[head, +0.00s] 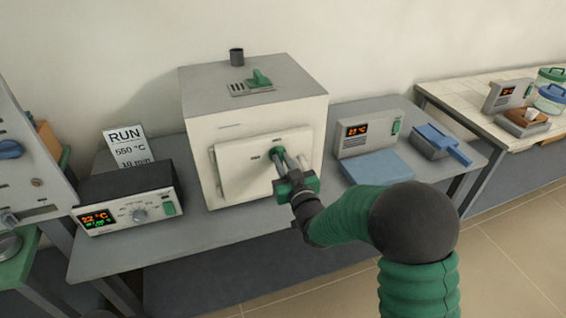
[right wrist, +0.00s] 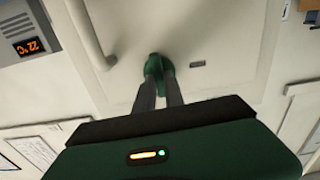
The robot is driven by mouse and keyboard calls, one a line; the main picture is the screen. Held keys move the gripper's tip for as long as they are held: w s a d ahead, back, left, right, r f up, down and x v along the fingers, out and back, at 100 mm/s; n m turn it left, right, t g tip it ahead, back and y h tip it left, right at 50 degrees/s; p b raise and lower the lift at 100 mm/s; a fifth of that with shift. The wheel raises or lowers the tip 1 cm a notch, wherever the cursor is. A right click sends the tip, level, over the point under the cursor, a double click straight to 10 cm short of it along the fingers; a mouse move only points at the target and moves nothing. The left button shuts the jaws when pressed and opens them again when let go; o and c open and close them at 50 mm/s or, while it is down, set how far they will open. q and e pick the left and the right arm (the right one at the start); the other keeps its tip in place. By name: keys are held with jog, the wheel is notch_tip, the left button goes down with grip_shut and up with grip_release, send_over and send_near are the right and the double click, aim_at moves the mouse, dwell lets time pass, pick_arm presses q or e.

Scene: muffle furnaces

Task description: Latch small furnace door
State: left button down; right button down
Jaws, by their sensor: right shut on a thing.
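The small furnace (head: 200,110) is a cream box with a grey top on the grey bench. Its door (head: 237,172) is on the front face and looks closed or nearly so; I cannot tell if it sits fully flush. My right gripper (head: 284,163) is at the right part of the door, its fingers shut on the green latch knob (right wrist: 155,66). In the right wrist view the two dark fingers (right wrist: 158,88) reach the knob, and the door (right wrist: 215,35) fills the view behind it. The knob is mostly hidden by the gripper in the head view. My left gripper is not in view.
A controller box (head: 130,205) and a RUN sign (head: 128,147) stand left of the furnace. A scale-like unit (head: 367,135) with a blue plate (head: 376,166) and a blue tray (head: 440,143) stand right. A tiled table (head: 470,95) is farther right.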

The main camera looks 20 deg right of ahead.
jog(key=shift+a+f+n+b, duration=0.15)
jog(key=shift+n+b, duration=1.15)
jog(key=shift+n, duration=1.6)
jog(key=shift+a+f+n+b, duration=0.15)
jog(key=shift+n+b, duration=1.1)
jog(key=shift+n, duration=1.65)
jog(key=shift+a+f+n+b, duration=0.15)
jog(key=shift+n+b, duration=1.15)
jog(key=shift+n, duration=1.6)
jog(key=c, duration=1.4)
grip_release()
jog(key=shift+c, duration=0.2)
